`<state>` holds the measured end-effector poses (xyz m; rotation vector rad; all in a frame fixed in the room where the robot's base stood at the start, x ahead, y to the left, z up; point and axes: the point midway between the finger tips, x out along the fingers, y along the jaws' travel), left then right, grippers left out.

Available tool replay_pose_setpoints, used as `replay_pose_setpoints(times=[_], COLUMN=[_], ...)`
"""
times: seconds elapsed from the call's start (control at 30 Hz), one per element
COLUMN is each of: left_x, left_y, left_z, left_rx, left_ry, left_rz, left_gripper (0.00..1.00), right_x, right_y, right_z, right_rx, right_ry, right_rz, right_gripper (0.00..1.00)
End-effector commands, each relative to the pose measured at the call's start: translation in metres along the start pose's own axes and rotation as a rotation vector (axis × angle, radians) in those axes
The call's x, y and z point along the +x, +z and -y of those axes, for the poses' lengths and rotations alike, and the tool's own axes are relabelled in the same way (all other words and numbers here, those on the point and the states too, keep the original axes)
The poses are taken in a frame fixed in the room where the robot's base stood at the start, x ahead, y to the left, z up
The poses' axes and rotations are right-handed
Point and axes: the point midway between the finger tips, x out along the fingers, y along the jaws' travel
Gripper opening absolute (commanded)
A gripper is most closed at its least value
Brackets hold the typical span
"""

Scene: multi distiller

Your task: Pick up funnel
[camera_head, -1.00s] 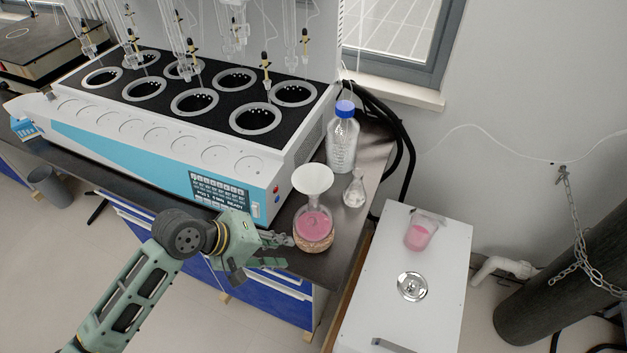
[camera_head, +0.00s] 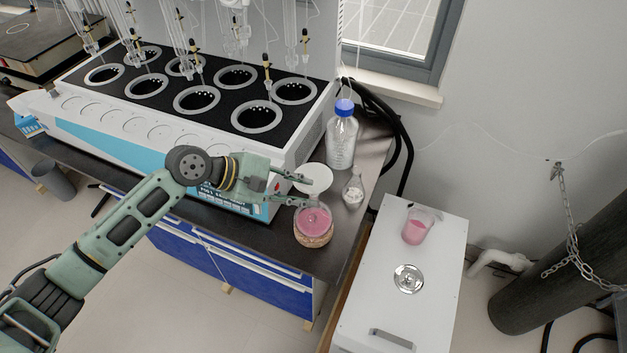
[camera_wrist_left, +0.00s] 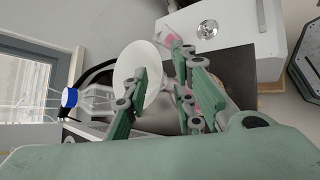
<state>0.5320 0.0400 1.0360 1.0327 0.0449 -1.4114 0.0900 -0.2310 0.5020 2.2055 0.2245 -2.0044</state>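The white funnel (camera_head: 316,177) sits upright in the neck of a round flask (camera_head: 314,222) holding pink liquid, on a cork ring near the bench corner. My left gripper (camera_head: 302,190) is open at the left side of the funnel and flask neck. One finger is level with the cone and the other is lower, near the neck. In the left wrist view the funnel cone (camera_wrist_left: 134,66) lies beyond my fingers (camera_wrist_left: 165,90), with one finger overlapping its edge. The stem is hidden, and I cannot tell whether anything touches. My right gripper is out of view.
A blue-capped bottle (camera_head: 341,138) and a small flask (camera_head: 353,190) stand close behind and right of the funnel. The large distiller (camera_head: 150,130) is at the left. A white cabinet (camera_head: 385,290) with a pink beaker (camera_head: 416,226) stands to the right.

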Motion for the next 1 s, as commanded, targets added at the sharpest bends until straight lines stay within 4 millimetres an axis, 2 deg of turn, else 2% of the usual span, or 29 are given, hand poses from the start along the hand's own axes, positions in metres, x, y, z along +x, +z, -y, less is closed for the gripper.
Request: replay_pose_setpoints(times=[0.13, 0.37, 0.63, 1.0], left_x=[0.0113, 0.0124, 0.0121, 0.012], left_y=[-0.0003, -0.0008, -0.0008, -0.0003], left_z=[0.0001, 0.0006, 0.0006, 0.0001], left_rx=[0.0, 0.002, 0.002, 0.002], left_ry=[0.0, 0.0, 0.0, 0.001], left_rz=[-0.001, -0.002, -0.002, -0.001], left_gripper=[0.24, 0.23, 0.0, 0.0], right_x=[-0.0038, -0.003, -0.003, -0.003], right_y=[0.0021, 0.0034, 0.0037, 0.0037], right_z=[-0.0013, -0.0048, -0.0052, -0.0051], right_rx=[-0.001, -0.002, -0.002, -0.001], right_ry=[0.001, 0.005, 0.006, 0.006], right_rz=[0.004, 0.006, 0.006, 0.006], right_gripper=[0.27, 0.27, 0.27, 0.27])
